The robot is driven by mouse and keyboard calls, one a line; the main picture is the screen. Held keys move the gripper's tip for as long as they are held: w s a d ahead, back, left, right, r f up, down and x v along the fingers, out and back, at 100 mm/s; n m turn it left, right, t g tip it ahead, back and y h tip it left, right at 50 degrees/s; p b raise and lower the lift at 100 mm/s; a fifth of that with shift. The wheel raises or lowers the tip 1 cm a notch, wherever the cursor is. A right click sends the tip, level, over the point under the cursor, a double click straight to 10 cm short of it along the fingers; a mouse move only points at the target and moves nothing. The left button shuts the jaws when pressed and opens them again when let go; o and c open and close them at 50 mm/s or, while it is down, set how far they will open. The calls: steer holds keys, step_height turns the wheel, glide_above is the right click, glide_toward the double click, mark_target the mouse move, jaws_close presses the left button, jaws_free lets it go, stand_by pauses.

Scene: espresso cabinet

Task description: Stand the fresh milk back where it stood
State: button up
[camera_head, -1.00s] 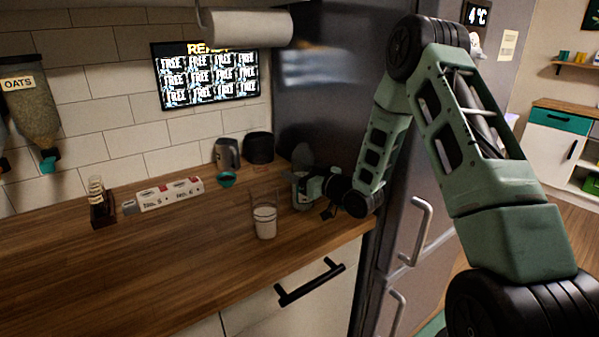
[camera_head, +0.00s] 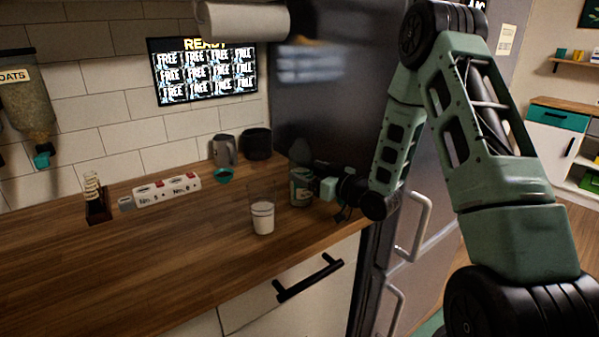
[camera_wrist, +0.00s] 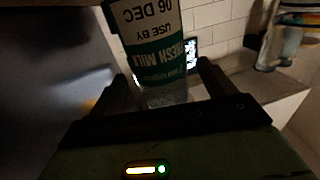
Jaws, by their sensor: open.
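The fresh milk (camera_head: 301,188) is a green and white container standing upright on the wooden counter, close to the dark fridge side. Its label shows upside down in the wrist view (camera_wrist: 155,48) and reads FRESH MILK, USE BY 06 DEC. My gripper (camera_head: 318,188) is low over the counter just right of the milk. In the wrist view, its two dark fingers are spread apart, with the milk showing between and beyond them. Whether a finger touches it cannot be told.
A glass of milk (camera_head: 262,218) stands left of the fresh milk, near the front edge. A teal cup (camera_head: 223,176), grey jug (camera_head: 224,151) and dark canister (camera_head: 257,144) stand behind. A white numbered holder (camera_head: 166,190) is further left. The front counter is clear.

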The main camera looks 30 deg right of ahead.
steer(key=b+v, duration=0.1)
steer(key=v, duration=0.6)
steer(key=shift+s, duration=0.1)
